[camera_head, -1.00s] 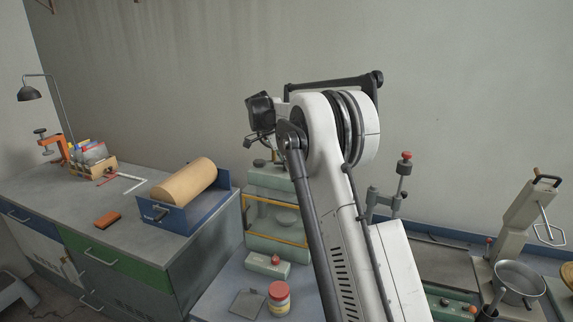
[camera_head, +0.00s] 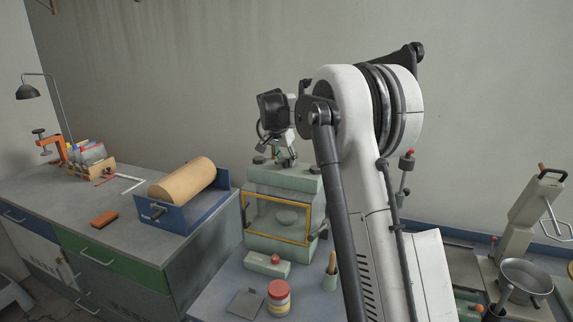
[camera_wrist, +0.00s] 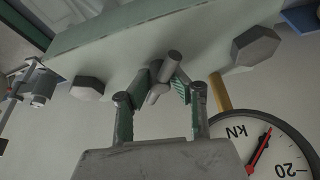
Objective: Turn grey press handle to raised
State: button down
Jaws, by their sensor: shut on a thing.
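In the wrist view my gripper (camera_wrist: 166,84) has its two fingertips closed around a short grey handle (camera_wrist: 158,92), a rod-like piece. The handle sits at the edge of a pale green press body (camera_wrist: 120,40) with grey hex bolts. A round kN gauge (camera_wrist: 285,150) with a red needle is beside it at the lower right. In the head view my gripper (camera_head: 284,158) is over the top of a green machine (camera_head: 285,180) with a yellow-framed window. The handle cannot be made out there, and my arm covers much of the area to the right.
A small green block with a red knob (camera_head: 267,264), a red-lidded jar (camera_head: 279,298) and a brush pot (camera_head: 330,279) stand in front of the green machine. A blue tray with a tan roll (camera_head: 183,180) is on the left bench. A metal pan (camera_head: 526,277) is at the right.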

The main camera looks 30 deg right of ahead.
jog(key=n+y, duration=0.1)
jog(key=n, duration=0.2)
jog(key=n+t+y+b, duration=0.1)
jog(key=n, duration=0.2)
jog(key=shift+t, duration=0.3)
jog(key=n+y, duration=0.1)
jog(key=n, duration=0.2)
jog(key=n+y+b, duration=0.1)
jog(key=n, duration=0.2)
jog(key=shift+n, duration=0.4)
jog(key=n+y, duration=0.1)
jog(key=n, duration=0.2)
jog(key=n+y, duration=0.1)
jog(key=n, duration=0.2)
jog(key=shift+r+y, duration=0.1)
jog(key=shift+y, duration=0.3)
jog(key=n+g, duration=0.1)
jog(key=n, duration=0.2)
jog(key=n+g+y+p, duration=0.1)
jog(key=n, duration=0.2)
jog(key=shift+g, duration=0.3)
jog(key=c, duration=1.5)
grip_release()
jog(key=v, duration=1.2)
jog(key=shift+d, duration=0.1)
